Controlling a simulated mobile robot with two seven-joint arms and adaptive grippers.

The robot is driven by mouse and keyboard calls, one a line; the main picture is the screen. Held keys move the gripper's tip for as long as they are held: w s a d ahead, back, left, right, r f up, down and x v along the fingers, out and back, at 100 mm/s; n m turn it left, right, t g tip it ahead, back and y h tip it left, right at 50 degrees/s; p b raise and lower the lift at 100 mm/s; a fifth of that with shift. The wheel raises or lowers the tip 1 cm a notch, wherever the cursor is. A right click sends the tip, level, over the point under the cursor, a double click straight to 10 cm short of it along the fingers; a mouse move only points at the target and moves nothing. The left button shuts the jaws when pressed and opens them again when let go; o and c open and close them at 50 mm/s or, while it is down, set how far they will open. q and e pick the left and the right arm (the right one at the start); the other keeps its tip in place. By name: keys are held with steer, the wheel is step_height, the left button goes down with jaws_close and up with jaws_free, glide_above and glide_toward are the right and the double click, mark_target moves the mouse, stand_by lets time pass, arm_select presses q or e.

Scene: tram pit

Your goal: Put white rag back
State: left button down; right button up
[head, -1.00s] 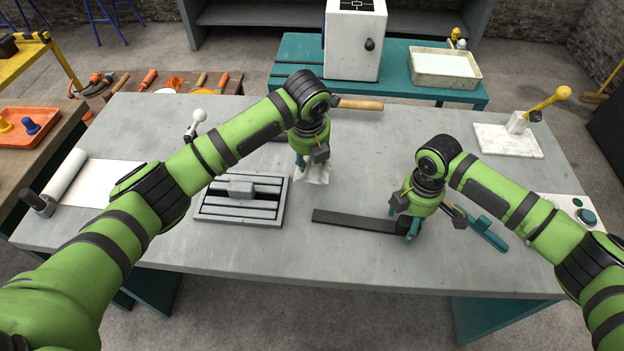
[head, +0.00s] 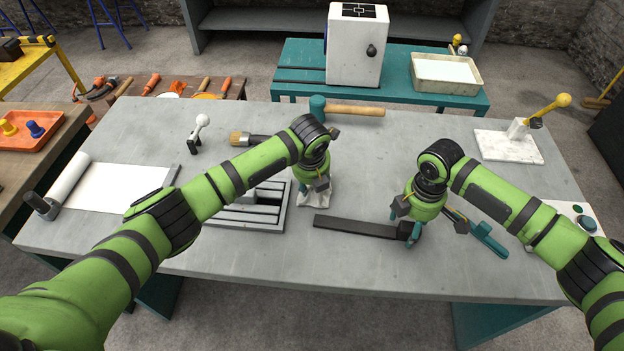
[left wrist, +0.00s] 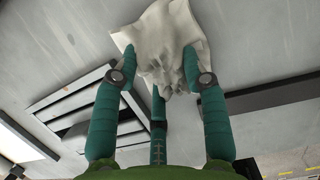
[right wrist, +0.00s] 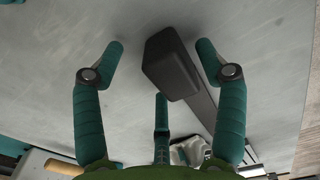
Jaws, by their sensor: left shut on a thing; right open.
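The crumpled white rag (head: 319,193) is on or just above the grey workbench (head: 240,262), right of a slotted grey plate; I cannot tell whether it is lifted. My left gripper (head: 308,197) is over the rag and shut on it. In the left wrist view the rag (left wrist: 165,45) is bunched between the fingers, its loose edge spread beyond them. My right gripper (head: 412,238) is open over the block end of a dark bar (head: 352,227). In the right wrist view the block (right wrist: 172,62) lies between its spread fingers, not gripped.
The slotted plate (head: 240,216) is partly behind my left forearm. A brush (head: 243,139) and a mallet (head: 355,110) lie farther back. A paper roll (head: 70,180) is at left. A teal tool (head: 488,240) and a yellow-handled lever (head: 545,108) are at right. The back middle-right of the bench is clear.

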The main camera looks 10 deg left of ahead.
mark_target(314, 200)
arm_select(q)
steer(key=shift+f, duration=0.2)
arm_select(e)
steer(key=shift+f, duration=0.1)
arm_select(q)
steer(key=c, duration=0.7)
jaws_free()
steer(key=shift+r, duration=0.1)
arm_select(e)
steer(key=shift+f, duration=0.2)
arm_select(q)
steer(key=v, duration=1.2)
steer(key=shift+w+d+r, duration=0.15)
steer(key=shift+d+r, duration=0.1)
steer(key=shift+d, duration=0.1)
